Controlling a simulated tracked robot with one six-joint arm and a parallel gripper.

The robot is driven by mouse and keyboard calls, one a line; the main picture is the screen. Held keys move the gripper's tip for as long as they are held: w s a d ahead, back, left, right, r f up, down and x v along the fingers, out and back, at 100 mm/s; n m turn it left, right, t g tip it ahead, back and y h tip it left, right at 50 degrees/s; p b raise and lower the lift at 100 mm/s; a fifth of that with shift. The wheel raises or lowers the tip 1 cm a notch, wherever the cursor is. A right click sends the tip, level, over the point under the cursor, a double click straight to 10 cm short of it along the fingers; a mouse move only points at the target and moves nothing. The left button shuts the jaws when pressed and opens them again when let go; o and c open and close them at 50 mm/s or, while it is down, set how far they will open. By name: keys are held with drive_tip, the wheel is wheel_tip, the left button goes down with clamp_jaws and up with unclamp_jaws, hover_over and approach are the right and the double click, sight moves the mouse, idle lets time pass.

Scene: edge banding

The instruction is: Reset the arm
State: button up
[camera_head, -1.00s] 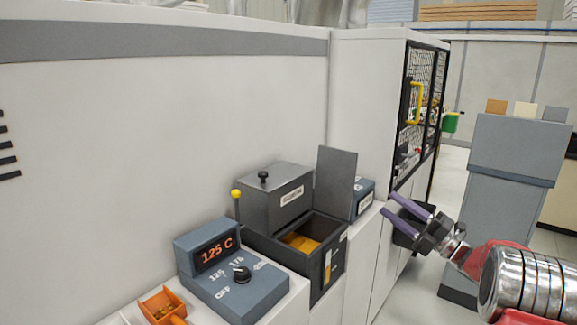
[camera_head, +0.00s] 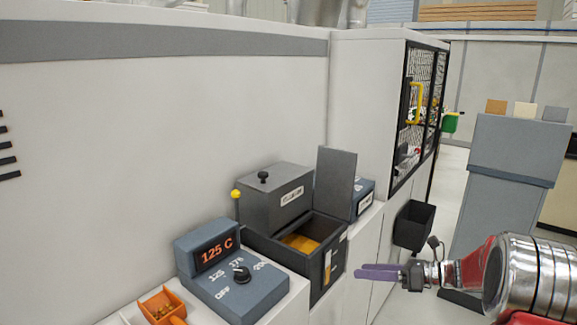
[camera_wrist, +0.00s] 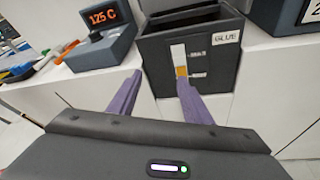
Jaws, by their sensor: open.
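My gripper (camera_head: 380,273) has two purple fingers and is at the lower right in the head view, in front of the white cabinet fronts. It points left and holds nothing. In the wrist view the two fingers (camera_wrist: 160,98) stand apart with an empty gap between them. The dark glue box (camera_wrist: 218,62) is ahead of them in that view, labelled GLUE, with a level window on its front. In the head view the same glue box (camera_head: 328,268) has its lid up and yellow-orange material inside.
A blue control box (camera_head: 232,290) reads 125 C. An orange scoop (camera_head: 163,306) with granules lies at the lower left. A black bin (camera_head: 414,226) hangs on the cabinet behind my gripper. A grey pedestal (camera_head: 515,170) stands at the right. Floor shows beyond the cabinets.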

drive_tip(key=s+a+f+n+g+h, duration=0.1)
drive_tip(key=s+a+n+g+h, duration=0.2)
drive_tip(key=s+n, duration=0.6)
drive_tip(key=s+a+n+g+h, duration=0.2)
drive_tip(key=s+n+h, duration=0.2)
drive_tip(key=s+n, duration=0.55)
drive_tip(key=s+a+r+n+t+h, duration=0.1)
drive_tip(key=s+r+n+t+h, duration=0.1)
drive_tip(key=s, duration=0.6)
drive_tip(key=s+a+r+n+t+h, duration=0.1)
drive_tip(key=s+r+n+h, duration=0.2)
drive_tip(key=s+r+n, duration=0.4)
drive_tip(key=shift+s+n+t+h, duration=0.35)
drive_tip(key=shift+s+t+h, duration=0.05)
drive_tip(key=shift+s, duration=0.4)
drive_tip(key=shift+r, duration=0.1)
drive_tip(key=shift+c, duration=0.7)
drive_tip(key=shift+c, duration=0.7)
drive_tip(key=shift+d, duration=0.15)
drive_tip(key=shift+c, duration=0.4)
